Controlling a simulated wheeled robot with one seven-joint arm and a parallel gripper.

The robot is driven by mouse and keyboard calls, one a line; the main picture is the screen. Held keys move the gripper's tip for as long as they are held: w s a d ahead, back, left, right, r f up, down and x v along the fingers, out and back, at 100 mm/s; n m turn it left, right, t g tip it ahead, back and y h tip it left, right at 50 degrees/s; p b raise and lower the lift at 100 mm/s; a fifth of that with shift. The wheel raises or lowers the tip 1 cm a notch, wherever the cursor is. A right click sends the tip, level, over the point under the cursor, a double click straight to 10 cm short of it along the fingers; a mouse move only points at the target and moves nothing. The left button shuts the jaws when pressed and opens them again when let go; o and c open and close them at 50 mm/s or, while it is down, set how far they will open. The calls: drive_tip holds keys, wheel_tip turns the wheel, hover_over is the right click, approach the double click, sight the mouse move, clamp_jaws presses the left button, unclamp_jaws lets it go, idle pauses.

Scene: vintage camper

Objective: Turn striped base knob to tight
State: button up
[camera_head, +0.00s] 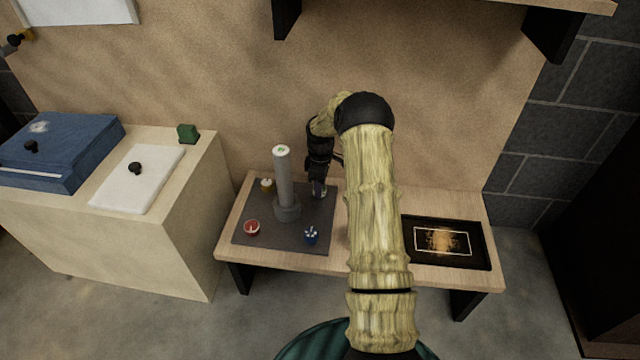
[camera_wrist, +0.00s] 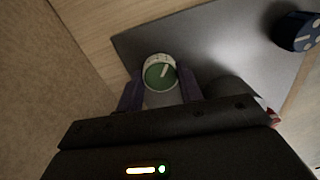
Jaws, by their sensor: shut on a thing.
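A round knob with a green top, a white pointer mark and a pale marked rim (camera_wrist: 160,75) sits between my fingers in the wrist view. My gripper (camera_head: 319,190) is shut on it at the back right of the dark mat; it points down and hides most of the knob in the head view. The pointer slants toward the upper right in the wrist view. A blue knob with white marks (camera_head: 311,235) stands at the mat's front right, also seen in the wrist view (camera_wrist: 297,31). I cannot tell which knob is called striped.
A grey post (camera_head: 284,180) on a round base rises from the mat (camera_head: 275,239), left of my gripper. A black framed panel (camera_head: 412,225) lies on the table's right. A wall stands behind.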

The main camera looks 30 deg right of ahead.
drive_tip(key=shift+r+p, duration=0.2)
drive_tip(key=shift+p, duration=0.15)
drive_tip(key=m+p, duration=0.3)
drive_tip(key=p, duration=0.2)
drive_tip(key=shift+r, duration=0.15)
drive_tip(key=m+p, duration=0.4)
drive_tip(key=shift+f+m, duration=0.25)
drive_tip(key=shift+m, duration=0.05)
drive_tip(key=o, duration=1)
drive_tip(key=r+p, duration=0.2)
drive_tip(key=r, duration=0.3)
drive_tip(key=r+p, duration=0.2)
drive_tip(key=r, duration=0.4)
drive_tip(key=r+p, duration=0.2)
drive_tip(key=r, duration=0.4)
drive_tip(key=shift+w+d+r, duration=0.1)
drive_tip(key=shift+d+r, duration=0.05)
drive_tip(key=shift+d, duration=0.25)
